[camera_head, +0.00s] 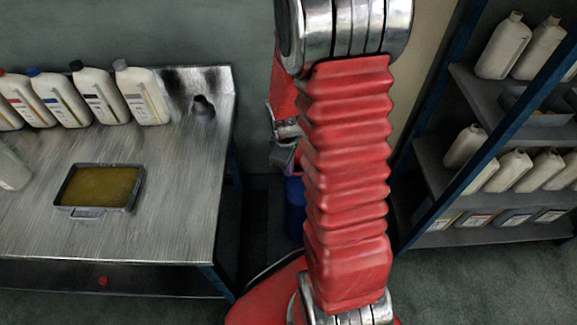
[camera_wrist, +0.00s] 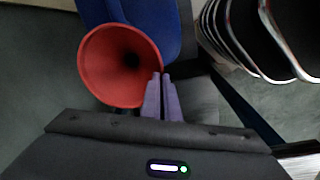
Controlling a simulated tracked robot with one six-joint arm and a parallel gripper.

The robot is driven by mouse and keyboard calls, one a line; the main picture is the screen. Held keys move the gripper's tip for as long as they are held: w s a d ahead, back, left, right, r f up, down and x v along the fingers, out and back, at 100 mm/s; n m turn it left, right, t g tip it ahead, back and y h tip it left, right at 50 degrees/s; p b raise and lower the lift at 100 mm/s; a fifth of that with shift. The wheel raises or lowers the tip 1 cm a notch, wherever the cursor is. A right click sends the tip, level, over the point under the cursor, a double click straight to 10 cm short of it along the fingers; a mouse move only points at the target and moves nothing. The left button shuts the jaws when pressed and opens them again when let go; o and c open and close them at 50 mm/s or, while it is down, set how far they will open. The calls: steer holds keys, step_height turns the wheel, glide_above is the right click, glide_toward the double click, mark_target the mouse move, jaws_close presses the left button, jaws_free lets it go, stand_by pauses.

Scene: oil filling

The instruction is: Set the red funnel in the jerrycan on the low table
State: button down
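In the wrist view the red funnel (camera_wrist: 97,62) shows its wide mouth to the camera, with a dark hole in the middle. My gripper (camera_wrist: 158,77) has its two fingers close together at the funnel's right rim, and appears shut on that rim. A blue body (camera_wrist: 177,30), possibly the jerrycan, is behind and right of the funnel. In the head view a blue thing (camera_head: 295,205) shows low behind my red arm. Its opening and the low table are hidden or unclear. I cannot tell whether the funnel's spout is in anything.
A metal workbench (camera_head: 170,215) on the left bears several white bottles (camera_head: 140,95), a dark funnel (camera_head: 202,106) and a tray of yellow oil (camera_head: 100,187). A small red thing (camera_head: 103,281) lies on its lower shelf. A shelf rack (camera_head: 430,155) with bottles stands right.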

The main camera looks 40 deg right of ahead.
steer(key=c, duration=2.5)
jaws_free()
steer(key=o, duration=0.5)
steer(key=shift+r, duration=0.15)
steer(key=r, duration=0.9)
steer(key=a+r, duration=0.1)
steer(key=r, duration=0.3)
steer(key=shift+s+r, duration=0.2)
steer(key=shift+s, duration=0.15)
